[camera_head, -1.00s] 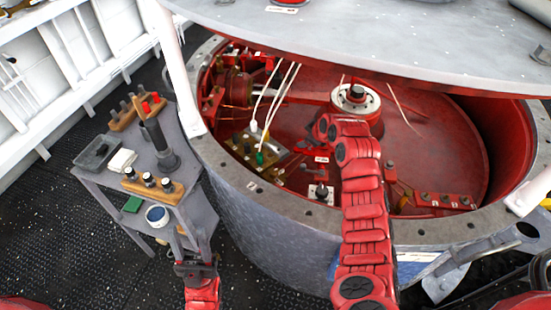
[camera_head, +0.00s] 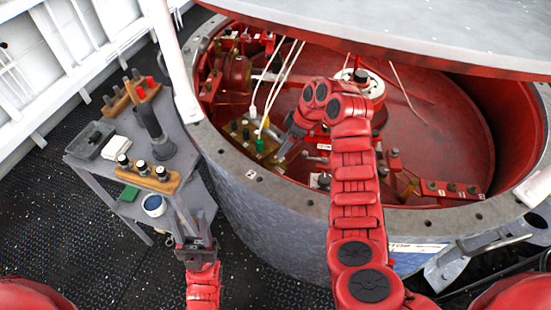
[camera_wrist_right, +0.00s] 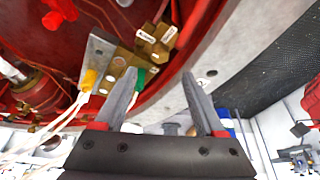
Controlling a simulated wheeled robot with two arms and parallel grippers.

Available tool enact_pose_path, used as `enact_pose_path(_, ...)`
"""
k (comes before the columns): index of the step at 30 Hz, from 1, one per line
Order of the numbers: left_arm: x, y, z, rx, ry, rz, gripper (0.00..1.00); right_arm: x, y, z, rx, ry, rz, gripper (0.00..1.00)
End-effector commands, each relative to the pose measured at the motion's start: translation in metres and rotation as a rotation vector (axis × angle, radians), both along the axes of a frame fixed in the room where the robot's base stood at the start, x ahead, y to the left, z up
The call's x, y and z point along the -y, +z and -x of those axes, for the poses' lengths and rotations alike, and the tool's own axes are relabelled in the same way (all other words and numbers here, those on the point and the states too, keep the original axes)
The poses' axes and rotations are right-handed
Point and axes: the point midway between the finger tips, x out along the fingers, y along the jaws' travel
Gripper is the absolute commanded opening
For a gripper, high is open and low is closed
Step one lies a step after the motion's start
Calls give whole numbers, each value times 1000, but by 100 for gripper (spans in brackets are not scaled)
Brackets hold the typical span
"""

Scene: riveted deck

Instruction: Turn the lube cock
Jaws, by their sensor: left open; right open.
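In the head view my right gripper (camera_head: 287,148) reaches over the rim into the red drum (camera_head: 430,120), partly hidden by its own arm. In the right wrist view its two grey fingers (camera_wrist_right: 159,78) are apart with nothing between them. Beyond the fingertips is a brass fitting (camera_wrist_right: 156,42) with two small white tags, too small to read; it may be the lube cock, but I cannot tell. A brass block (camera_wrist_right: 120,62) with a yellow and a green plug sits beside it. My left gripper (camera_head: 194,228) is open and empty beside the cart.
A grey cart (camera_head: 190,140) with tools stands left of the drum. The drum's grey rim (camera_head: 240,170) curves below my right arm. A large grey lid (camera_head: 420,30) overhangs the drum. White cables (camera_head: 277,80) hang near the brass block (camera_head: 245,143).

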Motion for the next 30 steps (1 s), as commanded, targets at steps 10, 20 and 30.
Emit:
enact_pose_path(10, 0, 19, 0, 0, 0, 0, 50, -24, -58, -8, 0, -3, -2, 72)
enact_pose_path(20, 0, 22, 0, 0, 0, 0, 50, -31, -78, -10, 2, -1, 1, 72)
enact_pose_path(30, 0, 21, 0, 0, 0, 0, 50, -31, -78, -10, 1, -1, 2, 55)
